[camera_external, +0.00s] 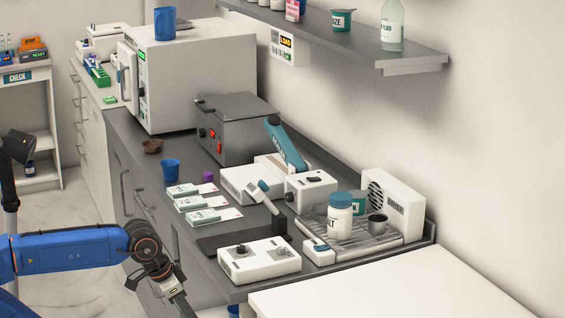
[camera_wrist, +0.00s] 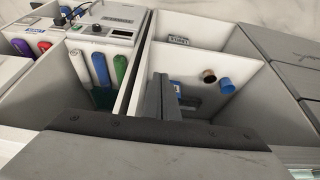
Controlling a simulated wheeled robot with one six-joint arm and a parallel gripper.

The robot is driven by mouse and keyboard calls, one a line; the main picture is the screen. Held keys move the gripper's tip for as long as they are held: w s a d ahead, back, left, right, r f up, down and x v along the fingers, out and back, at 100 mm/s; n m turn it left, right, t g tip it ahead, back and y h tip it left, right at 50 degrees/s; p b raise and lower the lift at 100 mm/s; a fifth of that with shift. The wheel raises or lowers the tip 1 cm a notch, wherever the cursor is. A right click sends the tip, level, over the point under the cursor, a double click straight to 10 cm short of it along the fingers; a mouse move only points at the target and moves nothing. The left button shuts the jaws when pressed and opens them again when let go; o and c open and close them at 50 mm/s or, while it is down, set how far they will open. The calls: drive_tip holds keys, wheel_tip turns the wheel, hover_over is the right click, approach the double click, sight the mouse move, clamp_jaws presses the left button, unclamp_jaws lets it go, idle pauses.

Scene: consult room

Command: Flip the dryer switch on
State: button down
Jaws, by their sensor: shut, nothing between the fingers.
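The dryer (camera_external: 393,205) is a white box with a round dark grille at the right end of the counter, behind a grey slatted drying tray (camera_external: 370,243). A small white box with a blue part (camera_external: 319,250) sits at the tray's front edge; I cannot tell whether it is the dryer switch or how it is set. My gripper (camera_external: 183,309) hangs low in front of the counter, left of the tray and apart from it. In the wrist view its fingers (camera_wrist: 160,98) are shut and empty. No dryer shows in the wrist view.
A white two-knob device (camera_external: 258,261) sits near the counter's front edge. The wrist view shows white compartments (camera_wrist: 205,55) with coloured tubes and small items.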

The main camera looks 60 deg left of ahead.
wheel_tip(320, 180, up, 35)
drive_tip(key=w+d+g, duration=0.1)
drive_tip(key=w+g, duration=0.1)
drive_tip(key=w, duration=2.9)
drive_tip(key=x, duration=0.5)
drive_tip(key=shift+w+d+f, duration=0.1)
drive_tip(key=shift+w+f, duration=0.1)
drive_tip(key=shift+f, duration=0.05)
hover_over(318, 247)
drive_tip(key=f, duration=1.2)
drive_tip(key=shift+s+f, duration=0.2)
drive_tip(key=shift+s, duration=0.15)
drive_tip(key=shift+f, duration=0.65)
